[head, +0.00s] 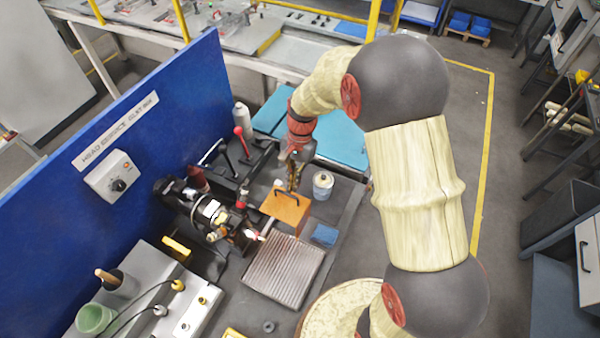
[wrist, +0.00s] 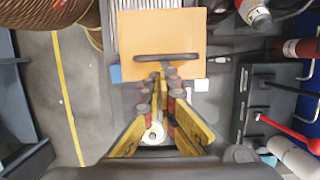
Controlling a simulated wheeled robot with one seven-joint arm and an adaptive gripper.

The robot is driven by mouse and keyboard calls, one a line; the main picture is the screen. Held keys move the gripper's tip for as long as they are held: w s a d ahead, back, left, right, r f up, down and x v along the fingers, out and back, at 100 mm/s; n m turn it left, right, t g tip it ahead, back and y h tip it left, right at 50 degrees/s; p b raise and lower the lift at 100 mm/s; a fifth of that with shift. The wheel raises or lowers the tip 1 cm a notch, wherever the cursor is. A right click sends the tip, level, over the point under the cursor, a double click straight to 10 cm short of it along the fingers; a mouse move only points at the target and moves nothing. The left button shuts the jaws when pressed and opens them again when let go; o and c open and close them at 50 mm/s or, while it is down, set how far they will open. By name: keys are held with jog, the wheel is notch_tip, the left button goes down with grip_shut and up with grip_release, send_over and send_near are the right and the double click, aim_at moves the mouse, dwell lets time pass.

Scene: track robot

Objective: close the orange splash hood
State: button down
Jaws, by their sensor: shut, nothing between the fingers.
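The orange splash hood (head: 287,209) is a box-like cover with a dark bar handle (head: 287,193), standing at the right end of the small machine (head: 215,214). In the wrist view the hood (wrist: 160,30) shows as a flat orange panel at top centre, its handle (wrist: 167,57) running across near its lower edge. My gripper (head: 292,184) is shut and empty, just behind the hood. In the wrist view its fingertips (wrist: 161,76) are together and appear right by the handle; I cannot tell whether they touch it.
A ribbed metal tray (head: 283,266) lies in front of the hood. A white canister (head: 323,184) and a blue cloth (head: 325,235) are to its right. A red-knobbed lever (head: 241,139) stands behind left. A blue panel (head: 130,165) walls the left side.

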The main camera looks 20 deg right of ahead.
jog(key=s+a, duration=0.8)
jog(key=shift+d, duration=0.1)
jog(key=w+d, duration=0.3)
jog(key=shift+w+f, duration=0.1)
jog(key=shift+f, duration=0.2)
jog(key=v, duration=0.9)
jog(key=shift+r+b, duration=0.3)
jog(key=shift+r, duration=0.1)
